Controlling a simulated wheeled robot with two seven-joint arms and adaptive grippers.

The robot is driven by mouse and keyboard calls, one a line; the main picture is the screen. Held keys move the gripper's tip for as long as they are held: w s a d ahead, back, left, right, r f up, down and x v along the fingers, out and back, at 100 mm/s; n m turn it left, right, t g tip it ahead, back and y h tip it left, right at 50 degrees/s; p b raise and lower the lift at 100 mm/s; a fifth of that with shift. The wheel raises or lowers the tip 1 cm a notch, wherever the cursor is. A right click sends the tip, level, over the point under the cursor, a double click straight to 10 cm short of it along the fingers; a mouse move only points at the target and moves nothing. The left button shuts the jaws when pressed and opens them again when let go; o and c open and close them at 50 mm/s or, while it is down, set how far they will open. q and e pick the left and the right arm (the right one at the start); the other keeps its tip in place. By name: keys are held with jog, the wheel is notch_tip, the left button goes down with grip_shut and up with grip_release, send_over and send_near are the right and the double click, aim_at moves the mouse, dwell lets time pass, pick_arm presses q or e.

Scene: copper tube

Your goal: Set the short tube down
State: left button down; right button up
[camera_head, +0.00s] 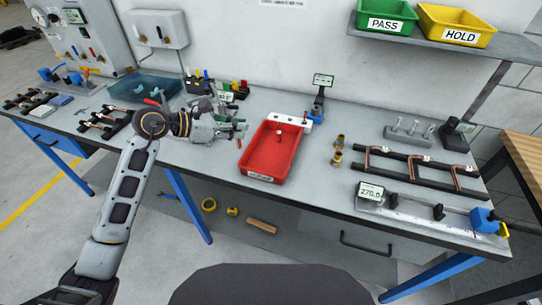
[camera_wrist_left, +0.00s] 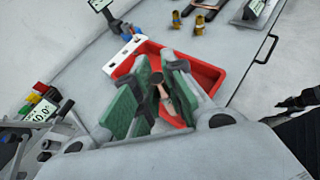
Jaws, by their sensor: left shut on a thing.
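My left gripper (camera_head: 240,129) reaches over the bench from the left, just left of the red tray (camera_head: 246,161). In the left wrist view its green-padded fingers (camera_wrist_left: 160,85) are shut on a short copper tube (camera_wrist_left: 164,92), which shows between the pads. The fingers hide part of the tube. Behind them in that view lies the red tray (camera_wrist_left: 209,75). I cannot tell how high the tube is above the bench.
A white holed block (camera_head: 291,118) sits at the tray's back edge. Brass fittings (camera_head: 337,150) stand right of the tray. Farther right are a rack with bent copper tubes (camera_head: 415,165) and a measuring rail (camera_head: 425,215). Green PASS (camera_head: 385,12) and yellow HOLD (camera_head: 455,22) bins sit on a shelf.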

pick_arm(q)
jog(key=w+d, duration=0.2)
jog(key=d, duration=0.2)
jog(key=w+d+f+n+t+y+p, duration=0.1)
jog(key=w+d, duration=0.1)
jog(key=d, duration=0.3)
jog(key=shift+w+n, duration=0.3)
jog(key=shift+w, duration=0.05)
pick_arm(e)
jog(key=s+a, duration=0.1)
jog(key=a+r, duration=0.1)
jog(key=shift+s+a, duration=0.35)
jog(key=shift+s, duration=0.05)
jog(key=shift+a, duration=0.15)
pick_arm(q)
jog(key=shift+f, duration=0.1)
